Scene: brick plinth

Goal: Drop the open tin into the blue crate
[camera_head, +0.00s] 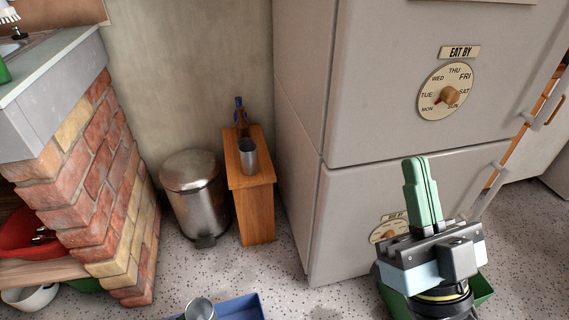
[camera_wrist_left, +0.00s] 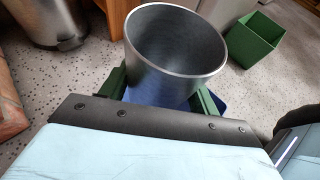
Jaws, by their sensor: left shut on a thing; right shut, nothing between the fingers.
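The open tin (camera_wrist_left: 177,45) is a grey metal cylinder with a wide round mouth, empty inside. My left gripper (camera_wrist_left: 163,90) is shut on it, with a dark green finger on each side. The tin also shows at the bottom edge of the head view (camera_head: 199,309); the left gripper does not show there. The blue crate (camera_head: 243,306) is on the floor, cut off by the lower edge. In the left wrist view, blue parts of the crate (camera_wrist_left: 222,104) show below and behind the tin. My right gripper (camera_head: 421,192) is shut and empty, pointing up before the fridge.
A wooden cabinet (camera_head: 253,205) bears a metal cup (camera_head: 248,158) and a bottle (camera_head: 240,112). A metal bin (camera_head: 195,195) stands beside it. A green crate (camera_wrist_left: 252,40) is on the floor, partly behind my right arm in the head view. A brick plinth (camera_head: 100,190) is at left.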

